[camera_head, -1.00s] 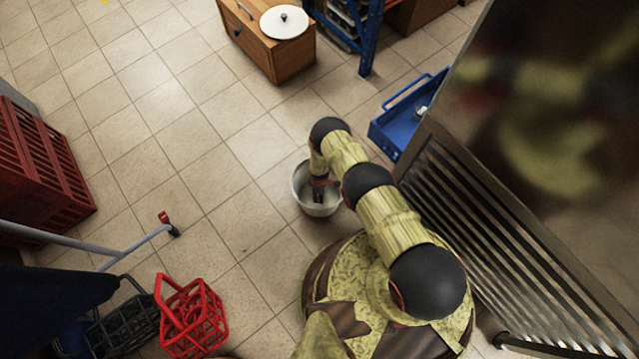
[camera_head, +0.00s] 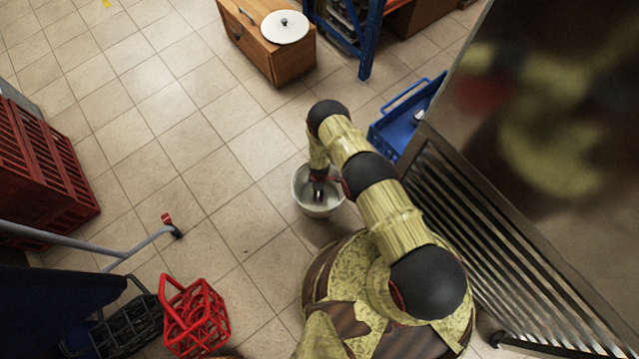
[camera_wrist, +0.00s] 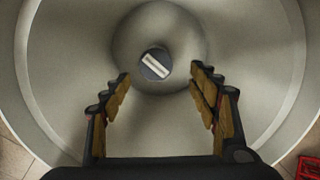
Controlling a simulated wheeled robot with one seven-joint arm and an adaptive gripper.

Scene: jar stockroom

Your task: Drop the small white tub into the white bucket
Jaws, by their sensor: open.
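The white bucket (camera_head: 299,203) stands on the tiled floor beside my base. Its pale inner wall (camera_wrist: 60,70) fills most of the wrist view. My gripper (camera_head: 319,192) points down into the bucket's mouth. In the wrist view its two fingers (camera_wrist: 161,80) are spread apart with nothing between them. Beyond the fingertips, at the bucket's bottom, lies a small round grey thing with a white bar across it (camera_wrist: 155,64). It may be the small white tub, but I cannot tell for sure. No other small white tub is clear in view.
A ribbed metal panel (camera_head: 480,240) stands close on the right. A blue tray (camera_head: 397,130) lies behind it. A wooden cabinet (camera_head: 270,55) is at the back, red crates (camera_head: 40,165) at left, and a red basket (camera_head: 193,317) at front left. Floor left of the bucket is clear.

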